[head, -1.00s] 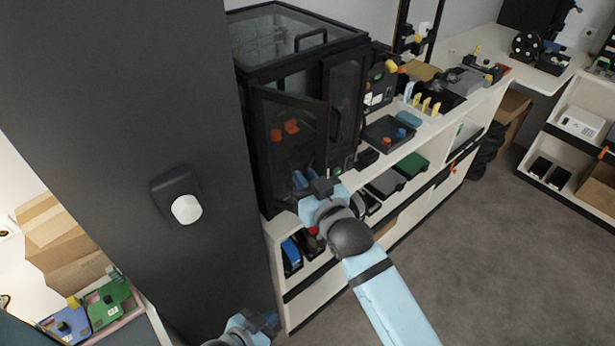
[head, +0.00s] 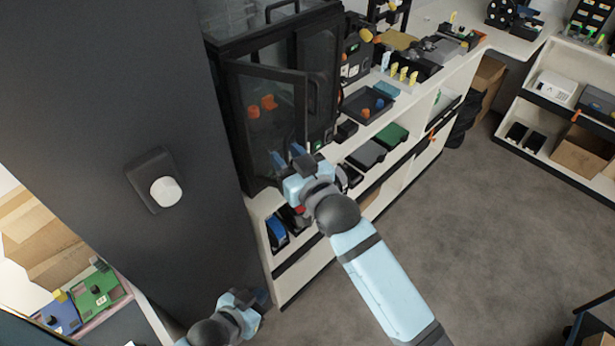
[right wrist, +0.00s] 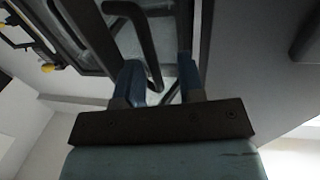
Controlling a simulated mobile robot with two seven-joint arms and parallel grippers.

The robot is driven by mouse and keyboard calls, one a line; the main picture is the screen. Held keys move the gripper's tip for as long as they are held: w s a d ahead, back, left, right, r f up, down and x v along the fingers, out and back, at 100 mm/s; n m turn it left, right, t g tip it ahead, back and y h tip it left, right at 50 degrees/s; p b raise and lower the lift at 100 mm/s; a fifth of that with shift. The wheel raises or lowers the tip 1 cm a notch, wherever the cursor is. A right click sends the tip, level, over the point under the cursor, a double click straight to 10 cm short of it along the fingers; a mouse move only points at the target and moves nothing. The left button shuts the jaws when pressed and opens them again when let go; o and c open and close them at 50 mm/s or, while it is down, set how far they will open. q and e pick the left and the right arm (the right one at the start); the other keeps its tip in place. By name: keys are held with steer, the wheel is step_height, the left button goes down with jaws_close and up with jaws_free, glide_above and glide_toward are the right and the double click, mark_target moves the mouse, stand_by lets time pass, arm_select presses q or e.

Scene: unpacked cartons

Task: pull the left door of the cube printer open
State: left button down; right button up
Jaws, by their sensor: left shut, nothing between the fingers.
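The cube printer (head: 262,40) is a black-framed box with clear panels at the left end of the white counter. Its left door (head: 268,110) stands partly open, swung outward, and orange parts show through its pane. The right door (head: 318,85) looks shut. My right gripper (head: 290,156) is in front of the lower part of the left door. In the right wrist view its two blue fingers (right wrist: 158,82) are apart, with a dark bent handle (right wrist: 143,38) between or just beyond them; contact cannot be told. My left gripper (head: 253,297) is shut and empty, low beside the dark pillar.
A dark pillar (head: 100,110) with a white knob stands close on the left. Trays and small devices fill the counter right of the printer, with shelves (head: 290,265) below. The grey floor (head: 450,220) at right is clear.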

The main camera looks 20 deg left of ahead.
steer(key=b+v, duration=0.2)
steer(key=v, duration=1)
steer(key=shift+d, duration=0.25)
steer(key=shift+s+r, duration=0.1)
